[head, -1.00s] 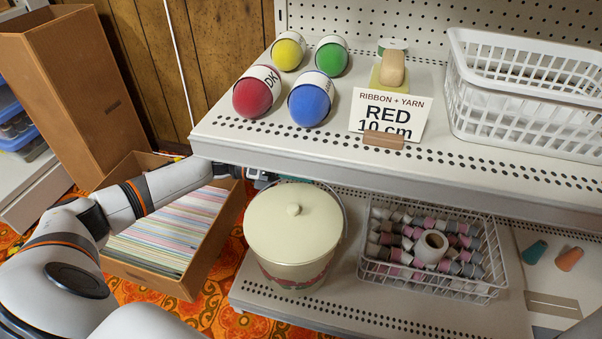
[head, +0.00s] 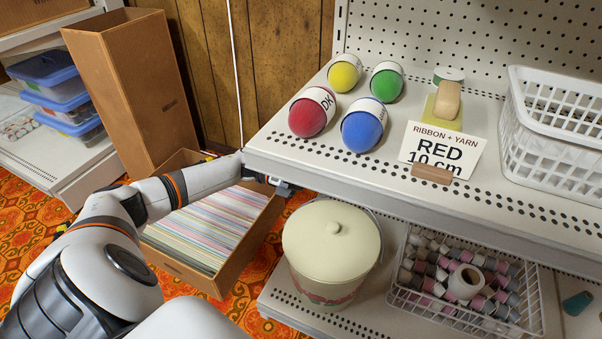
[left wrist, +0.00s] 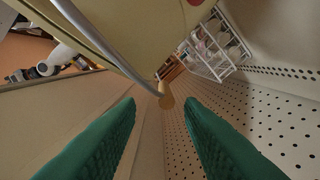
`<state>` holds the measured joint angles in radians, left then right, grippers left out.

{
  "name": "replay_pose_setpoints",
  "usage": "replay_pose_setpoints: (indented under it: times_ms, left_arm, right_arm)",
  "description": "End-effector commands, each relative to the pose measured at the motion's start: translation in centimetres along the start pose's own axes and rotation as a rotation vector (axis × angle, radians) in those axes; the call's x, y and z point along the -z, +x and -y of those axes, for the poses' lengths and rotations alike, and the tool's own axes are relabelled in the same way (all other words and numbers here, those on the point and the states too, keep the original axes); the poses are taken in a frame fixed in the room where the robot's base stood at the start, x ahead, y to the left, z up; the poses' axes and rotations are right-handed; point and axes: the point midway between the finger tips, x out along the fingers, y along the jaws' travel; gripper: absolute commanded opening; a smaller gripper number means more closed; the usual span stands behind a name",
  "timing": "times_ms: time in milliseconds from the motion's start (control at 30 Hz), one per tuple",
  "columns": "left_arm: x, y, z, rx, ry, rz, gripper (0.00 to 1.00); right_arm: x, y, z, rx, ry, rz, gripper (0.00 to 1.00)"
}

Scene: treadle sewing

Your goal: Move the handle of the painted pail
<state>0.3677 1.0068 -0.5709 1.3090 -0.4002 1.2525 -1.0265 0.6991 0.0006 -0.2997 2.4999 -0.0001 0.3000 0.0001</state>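The painted pail (head: 332,244) stands on the lower shelf with its cream lid on; a reddish painted band shows low on its side. Its thin wire handle (head: 379,228) shows along the lid's right side. In the left wrist view the handle (left wrist: 112,48) runs down to a small wooden grip (left wrist: 166,100), just beyond and between the fingertips. My left gripper (left wrist: 160,112) is open, its green fingers apart and nothing between them. In the head view, the left gripper (head: 282,187) is behind the pail, mostly hidden under the upper shelf's edge. My right gripper is out of view.
The upper shelf (head: 400,195) overhangs close above the left gripper. A wire basket of spools (head: 395,300) stands right of the pail. A cardboard box of records (head: 205,285) is on the floor under my left arm. A tall carton (head: 130,90) stands behind.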

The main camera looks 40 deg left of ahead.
Motion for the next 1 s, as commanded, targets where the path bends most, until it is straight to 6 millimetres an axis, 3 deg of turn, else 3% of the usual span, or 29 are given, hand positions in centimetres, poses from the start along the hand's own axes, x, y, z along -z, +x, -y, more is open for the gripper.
replay_pose_setpoints:
  times_ms: [200,400,1000]
  left_arm:
    - [0.2,-4.5,-0.1,0.002,-0.001,-0.003,0.34]
    - [0.0,-6.6,0.0,0.000,-0.001,-0.001,0.34]
    - [0.0,-7.0,0.0,-0.001,0.000,-0.001,0.34]
  right_arm:
    - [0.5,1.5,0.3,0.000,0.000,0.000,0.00]
    - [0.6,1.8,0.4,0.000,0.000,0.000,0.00]
    - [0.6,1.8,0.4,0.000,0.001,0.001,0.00]
